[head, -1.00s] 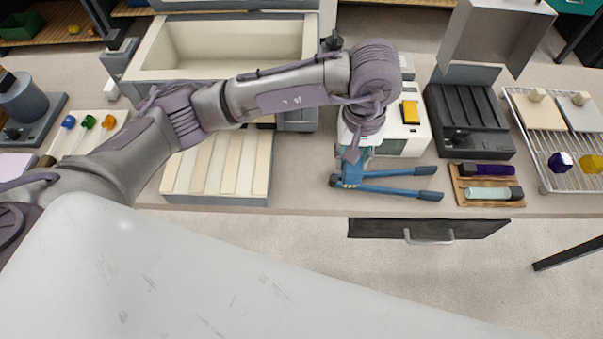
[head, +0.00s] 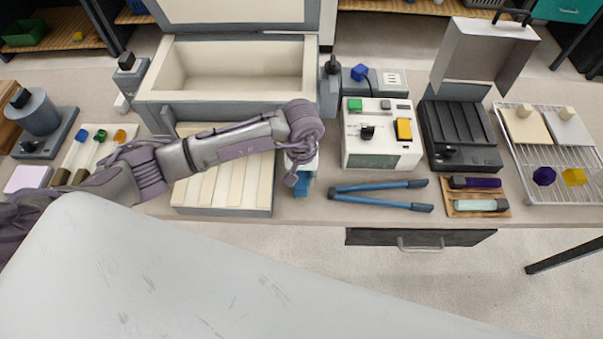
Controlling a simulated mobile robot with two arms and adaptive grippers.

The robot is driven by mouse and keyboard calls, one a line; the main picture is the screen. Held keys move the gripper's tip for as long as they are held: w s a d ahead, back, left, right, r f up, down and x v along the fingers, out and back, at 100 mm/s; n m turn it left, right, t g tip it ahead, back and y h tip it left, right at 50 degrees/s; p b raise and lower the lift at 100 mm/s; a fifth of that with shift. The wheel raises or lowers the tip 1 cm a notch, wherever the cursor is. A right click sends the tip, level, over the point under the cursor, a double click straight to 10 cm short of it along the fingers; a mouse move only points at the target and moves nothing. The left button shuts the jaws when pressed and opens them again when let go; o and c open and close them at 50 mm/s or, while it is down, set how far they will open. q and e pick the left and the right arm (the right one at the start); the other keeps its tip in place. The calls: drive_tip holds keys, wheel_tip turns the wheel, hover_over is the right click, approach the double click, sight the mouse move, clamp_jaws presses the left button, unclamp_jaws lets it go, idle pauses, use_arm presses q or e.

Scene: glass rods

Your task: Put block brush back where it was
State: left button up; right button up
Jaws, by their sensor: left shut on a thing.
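My left gripper (head: 301,173) hangs from the purple-grey wrist, between the strip tray and the white device. It is shut on a small blue piece with a pale part, which I take to be the block brush (head: 305,188). The brush is mostly hidden behind the wrist and fingers, so its full shape and whether it touches the table cannot be told. My right gripper is not in view.
The cream strip tray (head: 222,212) lies under my forearm. A blue two-handled tool (head: 385,204) lies right of the gripper. The white device (head: 382,135), black slotted case (head: 460,135) and wire rack (head: 560,185) stand farther right. An open-lidded cream box (head: 240,75) stands behind.

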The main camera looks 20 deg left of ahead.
use_arm(q)
drive_tip(key=shift+f, duration=0.3)
drive_tip(key=shift+f, duration=0.1)
drive_tip(key=shift+f, duration=0.1)
drive_tip(key=o, duration=1)
